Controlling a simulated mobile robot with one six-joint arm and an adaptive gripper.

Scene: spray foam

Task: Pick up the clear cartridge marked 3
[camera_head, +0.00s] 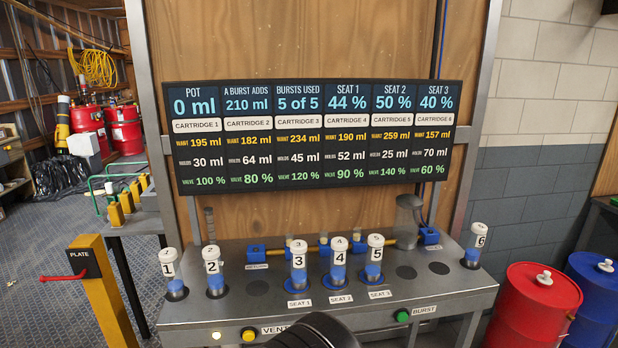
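The clear cartridge marked 3 (299,262) stands upright at the bench spot labelled SEAT 1. It has a white cap, a black 3 on its side and blue content in its lower part. Cartridge 4 (338,259) stands to its right at SEAT 2, and cartridge 5 (374,260) at SEAT 3. A dark rounded part of my arm shows at the bottom centre, below the seats. My gripper's fingers are not visible, and nothing is seen touching cartridge 3.
Cartridges 1 (172,272) and 2 (213,268) stand on the left, cartridge 6 (475,246) at the right end. A clear pot (407,222) stands at the back right. A display board (320,137) hangs above. VENT and BURST buttons (402,315) line the front edge. A PLATE lever post (100,285) stands left.

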